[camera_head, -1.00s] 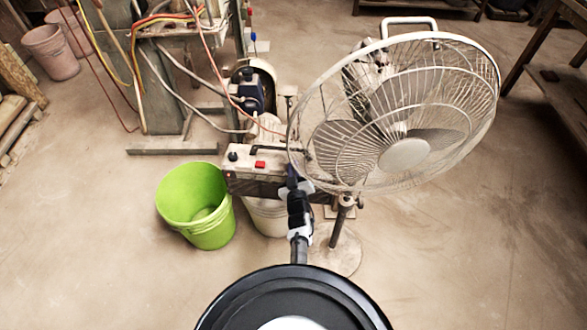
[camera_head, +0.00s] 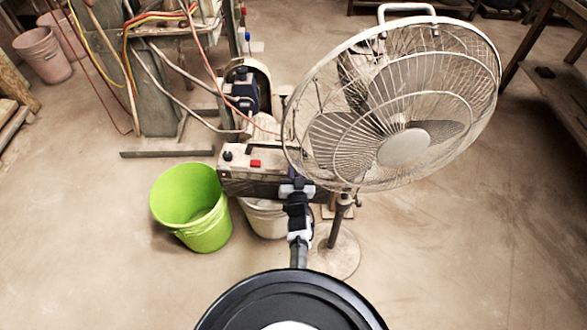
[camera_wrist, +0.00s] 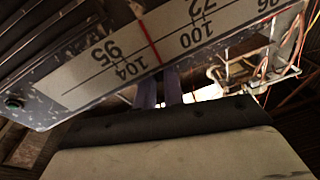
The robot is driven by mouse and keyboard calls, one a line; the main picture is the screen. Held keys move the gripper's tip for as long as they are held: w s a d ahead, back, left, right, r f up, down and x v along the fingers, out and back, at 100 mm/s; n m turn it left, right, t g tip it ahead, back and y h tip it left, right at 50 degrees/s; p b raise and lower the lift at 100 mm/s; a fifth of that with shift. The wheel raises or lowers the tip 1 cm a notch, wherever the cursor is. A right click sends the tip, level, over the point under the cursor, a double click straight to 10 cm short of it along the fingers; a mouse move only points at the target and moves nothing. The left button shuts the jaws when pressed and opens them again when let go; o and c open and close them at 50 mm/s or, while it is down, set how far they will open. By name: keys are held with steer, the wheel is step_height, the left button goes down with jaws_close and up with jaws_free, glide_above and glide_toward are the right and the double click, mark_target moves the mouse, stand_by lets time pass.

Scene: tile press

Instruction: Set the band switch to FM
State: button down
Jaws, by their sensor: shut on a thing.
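The radio (camera_head: 240,187) is a dark box with a black carrying handle, partly behind the fan in the head view. In the wrist view its pale dial (camera_wrist: 192,40) shows upside down, with frequency numbers and a red pointer line. My gripper (camera_head: 297,186) is at the front of the radio. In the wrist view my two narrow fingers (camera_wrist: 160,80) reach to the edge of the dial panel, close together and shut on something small. The fingertips and the panel edge hide the band switch, so its setting cannot be read.
A large wire-caged fan (camera_head: 402,148) stands close right of my gripper, its pole (camera_head: 340,220) beside my arm. A green bucket (camera_head: 190,205) and a whitish bucket (camera_head: 262,217) stand left. Cables and machinery (camera_head: 160,90) are behind.

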steer(key=shift+m, duration=0.3)
steer(key=c, duration=1.8)
jaws_free()
steer(key=shift+s, duration=0.1)
steer(key=s+p, duration=0.1)
steer(key=s, duration=0.3)
steer(key=s+f+p, duration=0.1)
steer(key=s, duration=0.4)
steer(key=s+p, duration=0.1)
steer(key=s, duration=0.3)
steer(key=shift+s+d+f, duration=0.3)
steer(key=shift+d+f, duration=0.1)
